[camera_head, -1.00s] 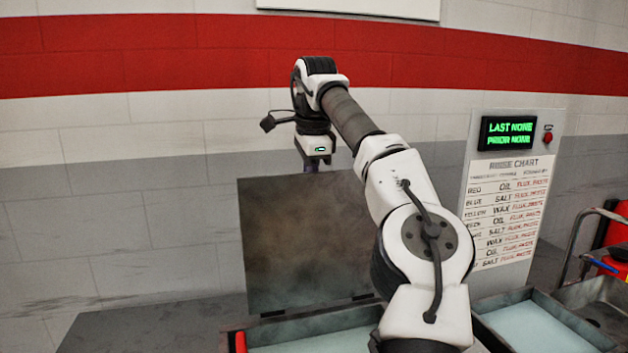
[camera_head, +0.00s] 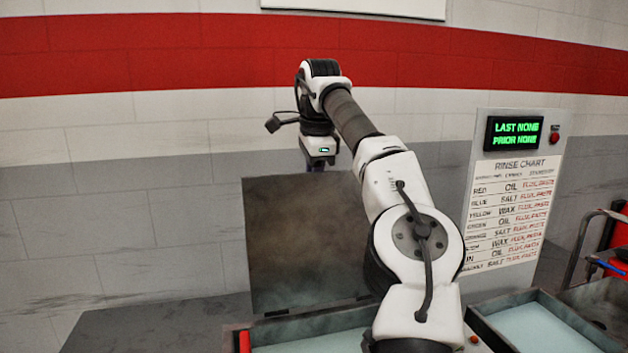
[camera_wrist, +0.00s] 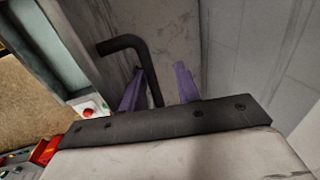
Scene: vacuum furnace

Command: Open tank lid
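The tank lid (camera_head: 300,240), a dark stained square plate, stands upright at the back edge of an open tank (camera_head: 310,340) holding pale liquid, with hinges along its bottom edge. My gripper (camera_head: 315,168) is at the lid's top edge, its fingers largely hidden behind the lid in the head view. In the wrist view, my gripper's two purple fingers (camera_wrist: 158,88) are spread apart. A black bent handle (camera_wrist: 146,65) shows between them, nearer the left finger. Whether it touches that finger I cannot tell.
A second tank (camera_head: 535,328) with pale liquid lies to the right. Behind it stands a rinse chart panel (camera_head: 512,200) with a green-lettered display (camera_head: 514,133) reading "LAST NONE, PRIOR NONE". A brick wall (camera_head: 110,220) rises behind. The grey counter left of the lid is clear.

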